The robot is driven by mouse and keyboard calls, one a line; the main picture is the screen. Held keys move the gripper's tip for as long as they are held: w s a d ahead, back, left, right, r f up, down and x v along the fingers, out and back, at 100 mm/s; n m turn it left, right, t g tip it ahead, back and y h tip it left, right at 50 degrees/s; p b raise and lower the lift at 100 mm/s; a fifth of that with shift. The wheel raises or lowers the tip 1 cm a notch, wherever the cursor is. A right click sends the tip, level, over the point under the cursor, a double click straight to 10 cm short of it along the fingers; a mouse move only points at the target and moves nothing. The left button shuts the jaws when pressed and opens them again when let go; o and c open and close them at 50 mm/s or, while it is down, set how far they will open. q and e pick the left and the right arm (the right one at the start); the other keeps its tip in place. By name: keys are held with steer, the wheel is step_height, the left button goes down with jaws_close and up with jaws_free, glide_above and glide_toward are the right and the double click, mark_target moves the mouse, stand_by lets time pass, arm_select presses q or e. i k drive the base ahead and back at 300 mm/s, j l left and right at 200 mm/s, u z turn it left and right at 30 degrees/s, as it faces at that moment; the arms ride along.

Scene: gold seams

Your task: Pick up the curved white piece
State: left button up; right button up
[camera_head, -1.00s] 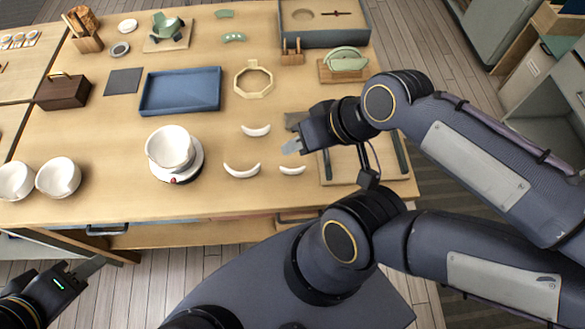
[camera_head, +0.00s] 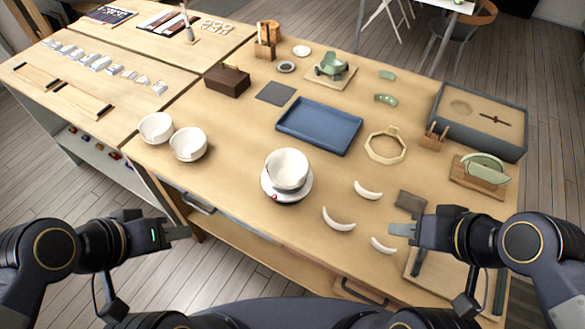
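Three curved white pieces lie on the wooden table: an upper one (camera_head: 367,190), a longer one (camera_head: 338,220) at lower left, and a small one (camera_head: 382,246) near the table's front. Which one the task means cannot be told. My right gripper (camera_head: 398,230) points left, just right of and above the small piece in the picture. It holds no visible piece. My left gripper (camera_head: 178,232) is in front of the table's front edge, left of the drawer handle area, far from the pieces. Finger gaps are too small to judge on both.
A white bowl (camera_head: 287,168) stands on a round base left of the pieces. A blue tray (camera_head: 320,126) and an octagonal wooden frame (camera_head: 386,147) lie behind. A dark grey pad (camera_head: 411,201) and a board (camera_head: 425,265) are near my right gripper. Bare table lies around the pieces.

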mark_target(335, 225)
steer(key=k+l+u, duration=0.2)
steer(key=u, duration=0.2)
steer(key=k+l+u, duration=0.25)
steer(key=u, duration=0.15)
steer(key=k+l+u, duration=0.15)
steer(key=u, duration=0.3)
steer(key=k, duration=0.05)
